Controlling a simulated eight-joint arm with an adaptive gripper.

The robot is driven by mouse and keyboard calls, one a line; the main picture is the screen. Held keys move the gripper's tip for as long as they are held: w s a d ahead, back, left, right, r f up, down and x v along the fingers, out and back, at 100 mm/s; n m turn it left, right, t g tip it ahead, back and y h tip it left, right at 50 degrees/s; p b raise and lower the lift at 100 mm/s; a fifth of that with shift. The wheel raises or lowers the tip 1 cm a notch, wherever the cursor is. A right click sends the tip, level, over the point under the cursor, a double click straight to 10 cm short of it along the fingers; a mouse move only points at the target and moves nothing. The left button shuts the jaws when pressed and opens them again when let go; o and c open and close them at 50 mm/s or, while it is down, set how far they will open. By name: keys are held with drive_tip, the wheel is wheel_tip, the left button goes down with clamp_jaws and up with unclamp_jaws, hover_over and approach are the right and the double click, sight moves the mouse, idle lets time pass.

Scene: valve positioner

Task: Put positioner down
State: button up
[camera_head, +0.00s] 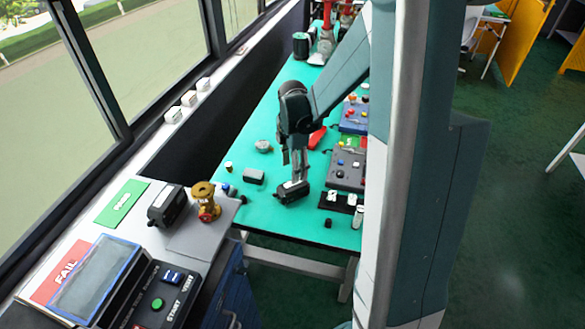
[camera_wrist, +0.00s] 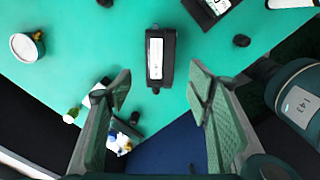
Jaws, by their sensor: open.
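A black positioner (camera_head: 292,191) with a pale label rests on the green table near its front edge. In the wrist view the positioner (camera_wrist: 168,58) lies ahead of my fingertips, roughly centred between them. My gripper (camera_head: 297,178) points down just above it in the head view. In the wrist view my gripper (camera_wrist: 158,90) has its two fingers spread wide, with nothing between the pads. Whether a fingertip touches the positioner cannot be told. A second, similar black unit (camera_head: 167,206) stands on the left bench beside a brass-coloured valve (camera_head: 206,202).
A grey box (camera_head: 253,176) and a round gauge-like part (camera_head: 263,146) lie left of the positioner. Grey panels with buttons (camera_head: 346,169) stand to the right. The left bench has a green card (camera_head: 122,202), a red FAIL card (camera_head: 60,283) and a test console (camera_head: 150,300).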

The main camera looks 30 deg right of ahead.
drive_tip(key=shift+r, duration=0.1)
drive_tip(key=s+a+r+m+t, duration=0.2)
drive_tip(key=s+a+r+m, duration=0.25)
drive_tip(key=r, duration=0.25)
drive_tip(key=s+a+r+m+t, duration=0.1)
drive_tip(key=s+a+r+m, duration=0.35)
drive_tip(key=r, duration=0.25)
drive_tip(key=s+a+r+m+t, duration=0.4)
drive_tip(key=s+a+r+m, duration=0.2)
drive_tip(key=s, duration=0.6)
drive_tip(key=a+m, duration=0.2)
drive_tip(key=m, duration=0.1)
